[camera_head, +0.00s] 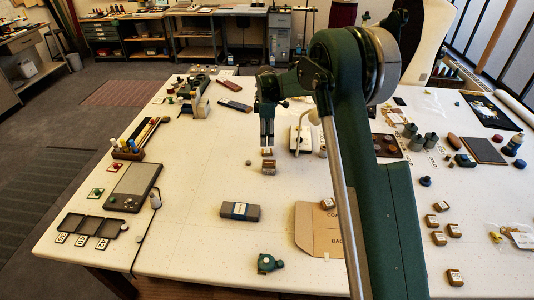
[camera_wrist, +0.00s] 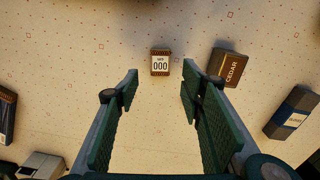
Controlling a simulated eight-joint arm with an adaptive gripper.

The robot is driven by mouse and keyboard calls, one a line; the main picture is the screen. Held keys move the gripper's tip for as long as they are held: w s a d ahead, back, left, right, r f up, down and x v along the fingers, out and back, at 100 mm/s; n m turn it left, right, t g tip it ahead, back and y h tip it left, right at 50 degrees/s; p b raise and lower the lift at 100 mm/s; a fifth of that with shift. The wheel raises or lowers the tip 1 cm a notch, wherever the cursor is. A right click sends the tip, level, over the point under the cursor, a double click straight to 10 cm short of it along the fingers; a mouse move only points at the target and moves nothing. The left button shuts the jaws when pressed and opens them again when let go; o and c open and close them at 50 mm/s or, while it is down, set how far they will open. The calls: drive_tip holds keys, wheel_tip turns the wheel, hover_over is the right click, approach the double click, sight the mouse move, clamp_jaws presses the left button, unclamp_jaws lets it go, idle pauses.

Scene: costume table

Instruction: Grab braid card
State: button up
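My gripper (camera_wrist: 160,84) is open and empty, pointing down. The card appears centred between the fingertips and beyond them, not touching. In the head view my gripper (camera_head: 267,146) hangs just above the card; the exact height is hard to tell.
A brown block marked "CEDAR" (camera_wrist: 228,68) lies close beside the card; it also shows in the head view (camera_head: 268,169). A white machine (camera_head: 302,138) stands right of my gripper.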

sight(267, 151)
drive_tip(key=shift+f, duration=0.1)
drive_tip(key=shift+f, duration=1.15)
drive_tip(key=shift+f, duration=0.15)
drive_tip(key=shift+f, duration=2.45)
drive_tip(key=c, duration=0.9)
